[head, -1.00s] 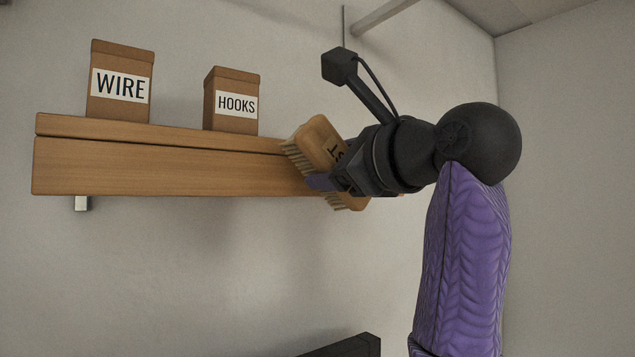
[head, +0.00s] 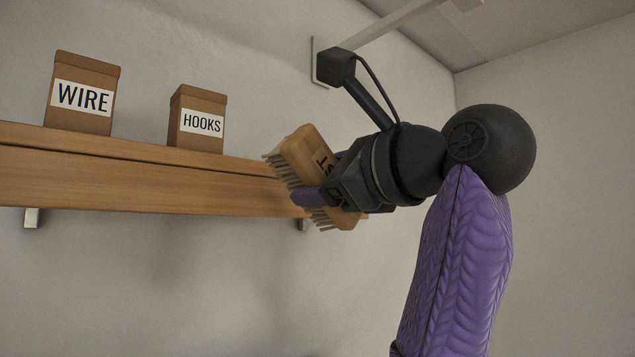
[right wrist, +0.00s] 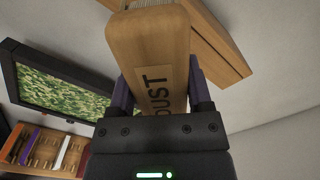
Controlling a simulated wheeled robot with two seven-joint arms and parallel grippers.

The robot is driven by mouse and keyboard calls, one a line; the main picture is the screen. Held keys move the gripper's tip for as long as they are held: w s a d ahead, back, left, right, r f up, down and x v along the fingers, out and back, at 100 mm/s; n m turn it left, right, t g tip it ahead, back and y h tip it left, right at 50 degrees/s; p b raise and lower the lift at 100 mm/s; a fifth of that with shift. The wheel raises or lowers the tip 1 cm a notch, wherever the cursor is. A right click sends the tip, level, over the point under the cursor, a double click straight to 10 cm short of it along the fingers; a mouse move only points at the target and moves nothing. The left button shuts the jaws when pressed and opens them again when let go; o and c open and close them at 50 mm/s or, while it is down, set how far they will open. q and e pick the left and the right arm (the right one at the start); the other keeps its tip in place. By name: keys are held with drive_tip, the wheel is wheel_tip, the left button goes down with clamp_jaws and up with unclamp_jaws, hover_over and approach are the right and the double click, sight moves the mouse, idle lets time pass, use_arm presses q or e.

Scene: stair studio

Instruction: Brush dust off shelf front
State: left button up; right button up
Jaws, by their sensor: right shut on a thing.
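A wooden shelf (head: 140,180) with a thick front board runs along the wall on the left in the head view. My right gripper (head: 318,192) is shut on a wooden dust brush (head: 303,152) with pale bristles. The brush is tilted, its bristles facing left toward the shelf's right end. I cannot tell whether they touch the wood. In the right wrist view the brush (right wrist: 152,45), with a label reading DUST, sits between the purple fingers, and part of the shelf (right wrist: 222,45) shows behind it. My left gripper is not in view.
A brown WIRE box (head: 83,95) and a brown HOOKS box (head: 197,118) stand on the shelf top. Metal brackets (head: 32,217) show below it. A dark-framed green panel (right wrist: 60,85) and a rack of small items (right wrist: 45,150) appear in the right wrist view.

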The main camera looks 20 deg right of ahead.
sight(285, 191)
drive_tip(key=p+x, duration=0.2)
drive_tip(key=x, duration=0.3)
drive_tip(key=shift+w+a+r+p, duration=0.15)
drive_tip(key=shift+w+r+p, duration=0.1)
drive_tip(key=shift+p, duration=0.1)
drive_tip(key=shift+w+a+f, duration=0.2)
drive_tip(key=shift+w, duration=0.4)
drive_tip(key=shift+p+x, duration=0.9)
drive_tip(key=shift+x, duration=0.05)
drive_tip(key=d, duration=0.2)
drive_tip(key=w+d+p, duration=0.1)
drive_tip(key=d, duration=0.1)
drive_tip(key=shift+w, duration=0.1)
drive_tip(key=shift+w+a+p, duration=0.1)
drive_tip(key=shift+p, duration=0.2)
